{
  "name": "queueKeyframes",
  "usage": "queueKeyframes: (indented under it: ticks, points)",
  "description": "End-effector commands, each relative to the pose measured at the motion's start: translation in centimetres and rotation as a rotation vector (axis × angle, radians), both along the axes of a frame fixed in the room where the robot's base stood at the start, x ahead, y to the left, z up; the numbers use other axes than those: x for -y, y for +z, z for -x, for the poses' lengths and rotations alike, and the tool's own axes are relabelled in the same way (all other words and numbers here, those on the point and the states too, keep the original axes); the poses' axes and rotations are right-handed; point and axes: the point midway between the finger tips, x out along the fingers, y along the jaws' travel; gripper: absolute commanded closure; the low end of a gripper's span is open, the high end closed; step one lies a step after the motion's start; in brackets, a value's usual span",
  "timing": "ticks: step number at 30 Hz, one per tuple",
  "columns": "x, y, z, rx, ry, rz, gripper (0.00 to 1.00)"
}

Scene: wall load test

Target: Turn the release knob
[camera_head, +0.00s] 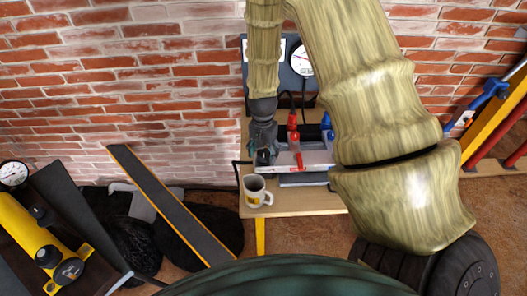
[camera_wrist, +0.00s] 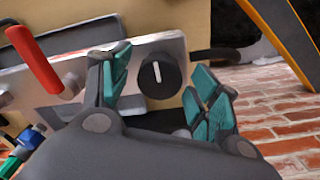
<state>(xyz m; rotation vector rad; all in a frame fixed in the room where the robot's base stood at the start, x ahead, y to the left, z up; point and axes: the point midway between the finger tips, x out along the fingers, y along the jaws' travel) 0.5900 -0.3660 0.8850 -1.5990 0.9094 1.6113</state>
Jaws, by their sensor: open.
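The release knob (camera_wrist: 161,74) is a round black knob with a white line. It sits on a light grey panel (camera_wrist: 174,46) in the wrist view. My gripper (camera_wrist: 165,92) is open, with one teal-padded finger on each side of the knob in the picture. I cannot tell whether either finger touches it. In the head view my gripper (camera_head: 264,154) is at the left end of the grey pump unit (camera_head: 318,158) on the bench. At the left end of that unit a black knob-like part shows partly hidden by my gripper.
A red lever (camera_wrist: 33,58) rises from the panel left of my gripper; red handles (camera_head: 293,132) show in the head view. A yellow and white mug (camera_head: 254,190) stands at the front of the wooden bench (camera_head: 309,202).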

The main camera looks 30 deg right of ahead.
Motion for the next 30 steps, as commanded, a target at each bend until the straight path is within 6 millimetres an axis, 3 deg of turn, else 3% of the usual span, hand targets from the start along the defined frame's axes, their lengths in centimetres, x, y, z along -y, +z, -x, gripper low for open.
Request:
queueKeyframes:
  ticks: [3, 9, 11, 22, 30]
  points:
    - [0.01, -0.01, 0.01, 0.0, 0.0, 0.0, 0.4]
    - [0.01, 0.0, 0.02, 0.0, 0.0, 0.0, 0.76]
    - [0.01, 0.0, 0.02, 0.0, 0.0, 0.0, 0.85]
    - [0.01, 0.01, 0.04, -0.001, 0.049, 0.0, 0.84]
    - [0.03, 0.02, 0.04, -0.001, 0.226, 0.0, 0.84]
